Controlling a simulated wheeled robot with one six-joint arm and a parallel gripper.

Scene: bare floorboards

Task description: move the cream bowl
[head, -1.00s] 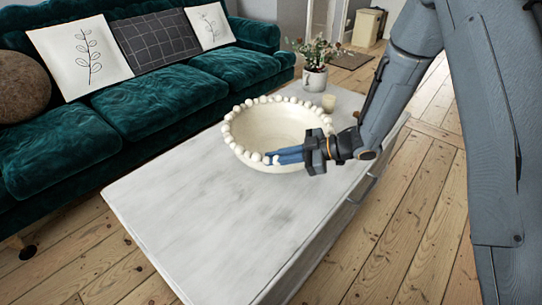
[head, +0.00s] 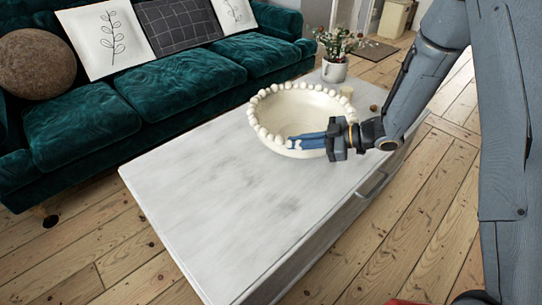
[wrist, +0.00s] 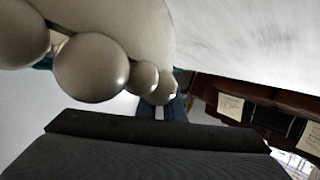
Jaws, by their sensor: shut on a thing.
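The cream bowl (head: 275,140) has a rim of round beads and is upright over the white table. Whether its base touches the tabletop is hidden. My gripper (head: 300,142) reaches in from the right, its blue fingers shut on the near side of the rim. In the wrist view, large beads of the bowl (wrist: 92,68) fill the upper left, close to the blue fingers of my gripper (wrist: 163,108), which show only in part.
The white table (head: 215,210) is bare at its near left. A potted plant (head: 334,70) and a small candle (head: 347,91) stand just behind the bowl. A small brown round thing (head: 374,108) is right of it. A teal sofa (head: 170,85) runs along the far side.

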